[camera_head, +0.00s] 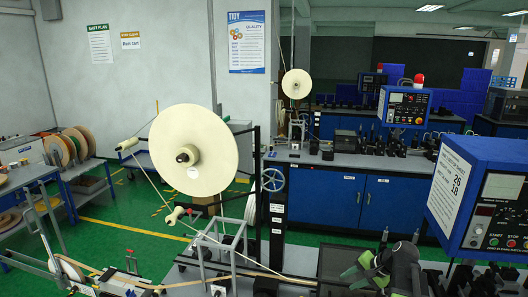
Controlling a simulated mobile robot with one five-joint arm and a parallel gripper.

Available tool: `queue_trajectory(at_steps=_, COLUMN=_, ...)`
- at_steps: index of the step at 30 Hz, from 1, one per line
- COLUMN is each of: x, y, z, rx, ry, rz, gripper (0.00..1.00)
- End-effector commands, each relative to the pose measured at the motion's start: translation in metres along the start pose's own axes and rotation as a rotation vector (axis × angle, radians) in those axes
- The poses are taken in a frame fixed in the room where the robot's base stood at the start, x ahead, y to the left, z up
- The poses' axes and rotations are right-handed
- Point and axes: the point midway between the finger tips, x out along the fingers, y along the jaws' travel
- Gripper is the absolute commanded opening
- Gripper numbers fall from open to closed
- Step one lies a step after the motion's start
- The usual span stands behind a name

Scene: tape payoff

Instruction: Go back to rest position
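My gripper (362,270), dark grey with green parts, is low in the view, right of centre, in front of a dark panel on the bench. Its fingertips are small and partly merged with the arm behind them, so I cannot tell whether it is open or shut. I see nothing clearly held in it. A large cream tape reel (215,140) is mounted on a dark upright post left of centre, apart from my gripper. A thin strand of tape runs from the reel side down past small rollers (175,216) toward the bench.
A blue control box (480,205) stands close at the right. A metal frame (218,245) stands left of my gripper. A second reel (296,84) and blue cabinets (345,200) are behind. Racks with reels (65,150) are at the left. Green floor (120,230) is open between.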

Motion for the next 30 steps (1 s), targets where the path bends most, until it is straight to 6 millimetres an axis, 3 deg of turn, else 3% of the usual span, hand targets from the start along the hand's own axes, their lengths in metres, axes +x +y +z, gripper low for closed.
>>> queue_trajectory(at_steps=1, x=0.043, y=0.003, z=0.040, rx=-0.118, ry=-0.049, rz=0.079, gripper=0.32)
queue_trajectory(at_steps=3, x=0.082, y=0.006, z=0.088, rx=-0.296, ry=-0.111, rz=0.203, gripper=0.32)
queue_trajectory(at_steps=6, x=0.119, y=0.014, z=0.146, rx=-0.530, ry=-0.184, rz=0.364, gripper=0.32)
queue_trajectory(at_steps=10, x=0.140, y=0.023, z=0.191, rx=-0.741, ry=-0.240, rz=0.510, gripper=0.32)
queue_trajectory(at_steps=15, x=0.144, y=0.025, z=0.209, rx=-0.842, ry=-0.262, rz=0.584, gripper=0.32)
queue_trajectory(at_steps=30, x=0.142, y=0.024, z=0.208, rx=-0.843, ry=-0.263, rz=0.586, gripper=0.32)
